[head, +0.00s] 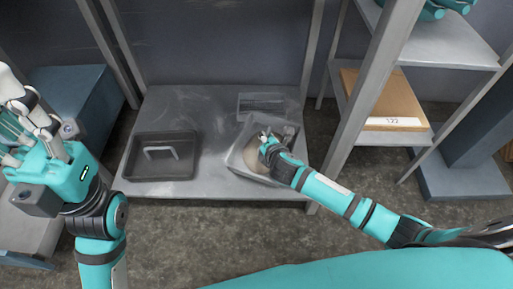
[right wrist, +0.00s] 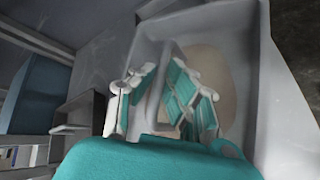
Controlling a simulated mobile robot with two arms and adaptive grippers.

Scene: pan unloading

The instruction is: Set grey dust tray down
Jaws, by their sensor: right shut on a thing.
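The grey dust tray (head: 236,160) is at the right part of the low grey shelf, tilted in the head view, with a beige, rounded patch inside. In the right wrist view the tray (right wrist: 258,75) fills the middle and right. My right gripper (head: 268,142) is over the tray; the wrist view shows its fingers (right wrist: 165,95) closed around the upright grey handle inside. Whether the tray's underside touches the shelf is hidden. My left gripper (head: 22,118) is raised at the far left, away from the tray; its finger gap is unclear.
A dark tray with a handle (head: 160,172) sits at the left of the low shelf (head: 205,100). A small grey bin (head: 262,103) stands behind the dust tray. Metal posts (head: 362,100) flank the shelf. A cardboard box (head: 385,100) is on the right rack.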

